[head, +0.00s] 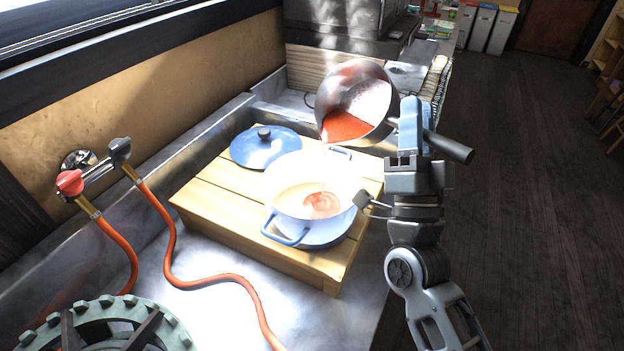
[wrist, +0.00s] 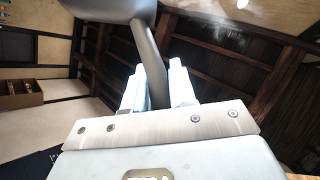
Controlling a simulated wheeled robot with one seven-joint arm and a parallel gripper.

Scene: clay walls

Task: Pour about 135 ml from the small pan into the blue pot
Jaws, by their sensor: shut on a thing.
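The small pan (head: 358,84) is dark metal and tilted over to the left, with red-orange liquid (head: 346,126) gathered at its lower rim. My gripper (head: 411,125) is shut on the pan's handle, which also shows between the fingers in the wrist view (wrist: 150,62). The blue pot (head: 314,222) stands open on a wooden board, below and a little left of the pan. A patch of red liquid (head: 321,204) lies inside the pot. I cannot clearly make out a stream between the pan and the pot.
The blue lid (head: 265,147) lies on the wooden board (head: 215,207) behind the pot. An orange hose (head: 205,282) runs over the metal counter from taps (head: 95,172) at left. A green gear-like burner (head: 105,325) stands at the front left. Floor is open at right.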

